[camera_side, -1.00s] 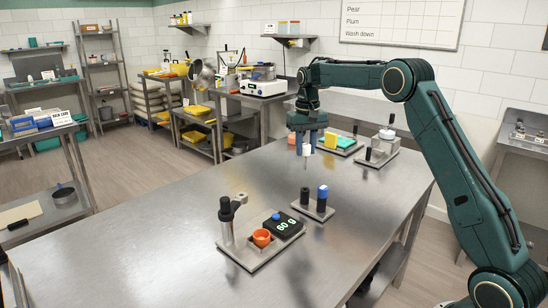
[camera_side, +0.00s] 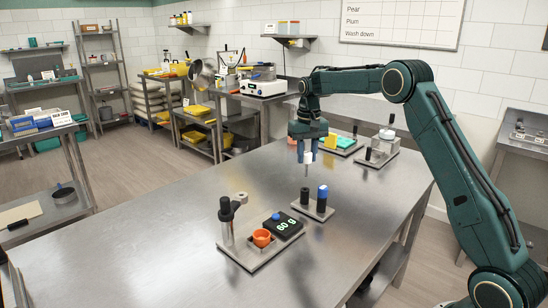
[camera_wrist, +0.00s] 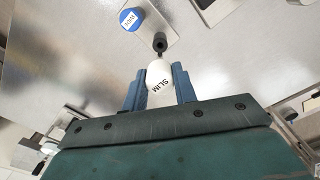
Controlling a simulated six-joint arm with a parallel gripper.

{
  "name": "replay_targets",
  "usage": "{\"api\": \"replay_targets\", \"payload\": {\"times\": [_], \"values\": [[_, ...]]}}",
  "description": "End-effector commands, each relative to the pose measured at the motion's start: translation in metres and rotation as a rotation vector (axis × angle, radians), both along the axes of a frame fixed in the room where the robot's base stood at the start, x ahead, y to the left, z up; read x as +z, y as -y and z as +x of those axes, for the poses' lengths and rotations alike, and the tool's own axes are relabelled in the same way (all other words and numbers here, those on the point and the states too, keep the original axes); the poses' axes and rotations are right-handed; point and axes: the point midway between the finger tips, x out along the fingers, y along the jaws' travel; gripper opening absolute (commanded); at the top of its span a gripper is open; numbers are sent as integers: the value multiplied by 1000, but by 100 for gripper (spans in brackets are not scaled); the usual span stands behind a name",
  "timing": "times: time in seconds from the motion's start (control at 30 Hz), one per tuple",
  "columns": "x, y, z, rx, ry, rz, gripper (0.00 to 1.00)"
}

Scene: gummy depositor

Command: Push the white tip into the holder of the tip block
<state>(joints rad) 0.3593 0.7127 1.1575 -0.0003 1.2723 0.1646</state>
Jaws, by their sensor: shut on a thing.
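The white tip (camera_side: 307,158) is held upright between the blue fingers of my gripper (camera_side: 307,153), with its thin grey end pointing down. In the wrist view, the tip (camera_wrist: 160,75) reads "SLIM" and sits between both fingers (camera_wrist: 160,88). The tip block (camera_side: 324,214) stands on the table below my gripper. It carries a black holder (camera_side: 304,196) and a blue-topped piece (camera_side: 322,193). The tip's lower end is above the black holder in the side view, with a gap. In the wrist view, a dark round top (camera_wrist: 160,42) shows just beyond the tip.
In front of the block is a plate (camera_side: 238,258) with a black-handled post, an orange cup (camera_side: 262,237) and a scale reading "60 g" (camera_side: 284,225). A small ring-shaped piece (camera_side: 242,197) lies behind it. Coloured trays (camera_side: 338,144) and a stand (camera_side: 377,152) are farther back. The left tabletop is clear.

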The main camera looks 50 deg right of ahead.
Motion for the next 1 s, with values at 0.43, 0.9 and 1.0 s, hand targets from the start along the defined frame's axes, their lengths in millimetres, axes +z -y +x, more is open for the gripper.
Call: {"api": "replay_targets", "payload": {"times": [0.43, 0.9, 1.0], "values": [[-32, 0, 0, 0, 0, 0, 0], [-37, 0, 0, 0, 0, 0, 0], [-37, 0, 0, 0, 0, 0, 0]]}}
